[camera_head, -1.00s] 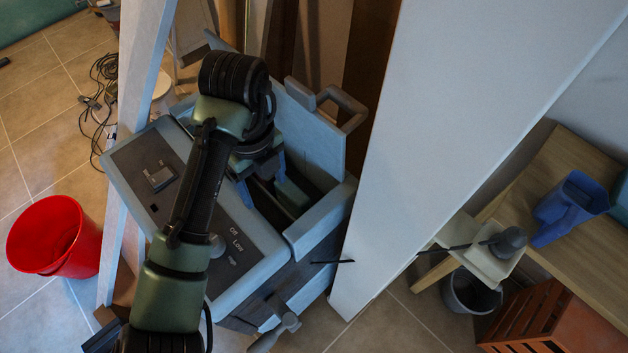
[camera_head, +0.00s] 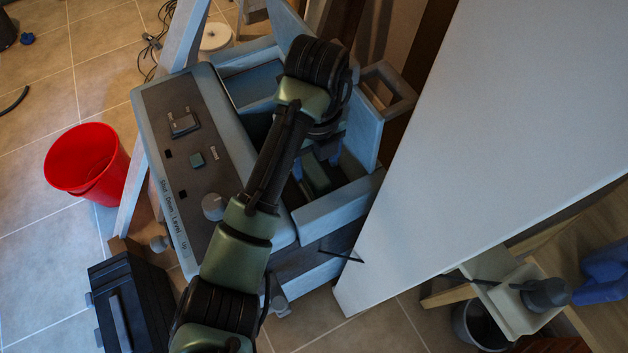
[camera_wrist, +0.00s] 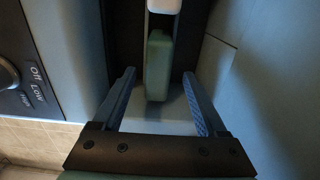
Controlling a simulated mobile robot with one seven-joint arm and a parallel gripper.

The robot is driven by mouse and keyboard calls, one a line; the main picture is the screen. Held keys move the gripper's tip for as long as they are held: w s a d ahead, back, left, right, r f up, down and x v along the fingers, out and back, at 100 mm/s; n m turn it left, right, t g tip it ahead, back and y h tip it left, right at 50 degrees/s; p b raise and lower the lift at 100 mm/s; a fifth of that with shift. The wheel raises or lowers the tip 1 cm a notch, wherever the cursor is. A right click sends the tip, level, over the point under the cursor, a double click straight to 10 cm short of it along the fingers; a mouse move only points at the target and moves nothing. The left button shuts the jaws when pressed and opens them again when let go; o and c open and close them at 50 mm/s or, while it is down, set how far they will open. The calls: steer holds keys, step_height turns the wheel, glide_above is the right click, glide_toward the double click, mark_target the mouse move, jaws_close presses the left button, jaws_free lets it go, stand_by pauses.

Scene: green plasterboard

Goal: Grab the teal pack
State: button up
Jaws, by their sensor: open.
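The teal pack (camera_wrist: 158,66) is a narrow green-teal block inside the machine's open compartment. In the wrist view it stands out between my gripper's two blue fingers, with a gap on each side. It also shows in the head view (camera_head: 317,177), partly hidden by my arm. My gripper (camera_wrist: 159,77) is open, its fingers pointing into the compartment on either side of the pack's lower end. I cannot tell how much depth separates them from it.
Compartment walls (camera_head: 340,208) stand close around my gripper, with a raised lid (camera_head: 362,135) at right. The control panel (camera_head: 185,150) lies at left. A red bucket (camera_head: 88,165) and black case (camera_head: 135,305) stand on the floor.

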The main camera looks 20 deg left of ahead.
step_height(320, 180, down, 5)
steer(key=shift+a+b, duration=0.15)
steer(key=shift+b, duration=0.2)
jaws_close()
